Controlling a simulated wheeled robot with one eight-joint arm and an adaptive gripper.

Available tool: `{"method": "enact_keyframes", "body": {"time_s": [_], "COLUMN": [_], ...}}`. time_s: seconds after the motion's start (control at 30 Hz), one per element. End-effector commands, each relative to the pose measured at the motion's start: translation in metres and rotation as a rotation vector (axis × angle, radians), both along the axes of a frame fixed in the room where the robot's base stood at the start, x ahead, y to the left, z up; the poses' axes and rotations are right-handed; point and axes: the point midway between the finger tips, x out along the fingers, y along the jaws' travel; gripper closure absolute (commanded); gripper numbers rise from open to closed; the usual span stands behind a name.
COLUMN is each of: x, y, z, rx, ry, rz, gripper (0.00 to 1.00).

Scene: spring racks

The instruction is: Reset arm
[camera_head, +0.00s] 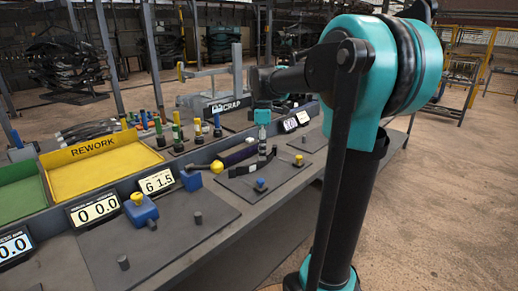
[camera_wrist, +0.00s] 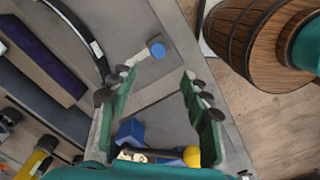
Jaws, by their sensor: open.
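My gripper (camera_head: 262,140) hangs from the wrist over the bench, above a dark plate with a black curved strip (camera_head: 240,169). In the wrist view my gripper (camera_wrist: 160,88) has its two green fingers spread wide, with nothing held between them. A blue knob (camera_wrist: 157,48) shows on the grey surface past the fingertips. A blue block (camera_wrist: 130,131) and a yellow ball (camera_wrist: 192,156) show low in that view, near the finger bases. My arm reaches in from the right in the head view, with the elbow raised.
The bench holds a yellow REWORK tray (camera_head: 100,168), a green tray (camera_head: 22,198), number displays (camera_head: 95,208) and a blue block with a yellow knob (camera_head: 140,208). Several coloured pegs (camera_head: 177,132) stand behind. A wooden barrel shape (camera_wrist: 255,40) shows in the wrist view.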

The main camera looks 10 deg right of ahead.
Motion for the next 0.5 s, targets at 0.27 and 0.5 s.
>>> {"method": "enact_keyframes", "body": {"time_s": [0.27,0.5], "x": [-0.045,-0.128], "y": [-0.009,-0.021], "z": [-0.059,-0.15], "rx": [0.021,0.12], "ry": [-0.091,-0.225], "rz": [-0.349,-0.921], "gripper": [0.53,0.53]}}
